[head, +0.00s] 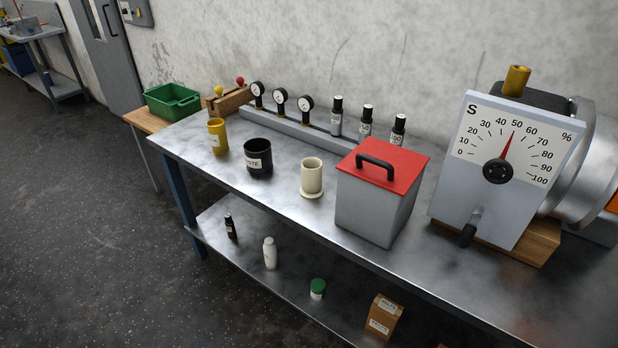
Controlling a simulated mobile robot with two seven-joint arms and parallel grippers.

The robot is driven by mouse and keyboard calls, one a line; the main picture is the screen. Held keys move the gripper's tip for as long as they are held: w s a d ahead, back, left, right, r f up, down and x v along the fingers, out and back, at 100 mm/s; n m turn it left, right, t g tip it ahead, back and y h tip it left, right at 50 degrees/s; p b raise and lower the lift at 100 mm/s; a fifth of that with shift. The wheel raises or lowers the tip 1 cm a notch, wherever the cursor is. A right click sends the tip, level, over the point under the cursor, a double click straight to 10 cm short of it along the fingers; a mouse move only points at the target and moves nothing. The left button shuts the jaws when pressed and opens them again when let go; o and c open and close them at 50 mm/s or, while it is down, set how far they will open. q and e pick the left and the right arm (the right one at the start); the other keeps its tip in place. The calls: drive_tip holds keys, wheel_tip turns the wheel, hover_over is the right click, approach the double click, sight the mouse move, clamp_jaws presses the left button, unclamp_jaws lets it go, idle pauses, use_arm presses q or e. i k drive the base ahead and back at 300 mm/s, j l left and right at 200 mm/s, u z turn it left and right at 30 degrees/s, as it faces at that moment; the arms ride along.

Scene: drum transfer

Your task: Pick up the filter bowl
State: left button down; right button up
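No thing in the head view carries a readable label naming it the filter bowl. A cream open-topped cup with a flared foot (312,179) stands upright on the metal bench (285,212), and it may be the bowl. A yellow cylindrical cup with a label (217,138) stands upright to its left, near the back left of the bench. A black cup with a white label (258,158) stands between them; its label is only partly readable. Neither of my grippers shows in the view.
A grey box with a red handled lid (375,210) stands right of the cream cup. A dial panel (505,165) is farther right. Gauges (279,100) and several dark-capped bottles (367,122) line the back. A green bin (172,103) sits left. The lower shelf (245,262) holds small containers.

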sight(311, 187)
drive_tip(key=j+z, duration=0.1)
drive_tip(key=z, duration=0.35)
drive_tip(key=i+j+z, duration=0.1)
drive_tip(key=z, duration=0.3)
drive_tip(key=j+z, duration=0.3)
drive_tip(key=j, duration=0.15)
drive_tip(key=j+z, duration=0.3)
drive_tip(key=j, duration=0.15)
drive_tip(key=j+z, duration=0.15)
drive_tip(key=j, duration=0.45)
drive_tip(key=k+j+z, duration=0.1)
drive_tip(key=j, duration=0.5)
drive_tip(key=k+j+z, duration=0.15)
drive_tip(key=j, duration=0.45)
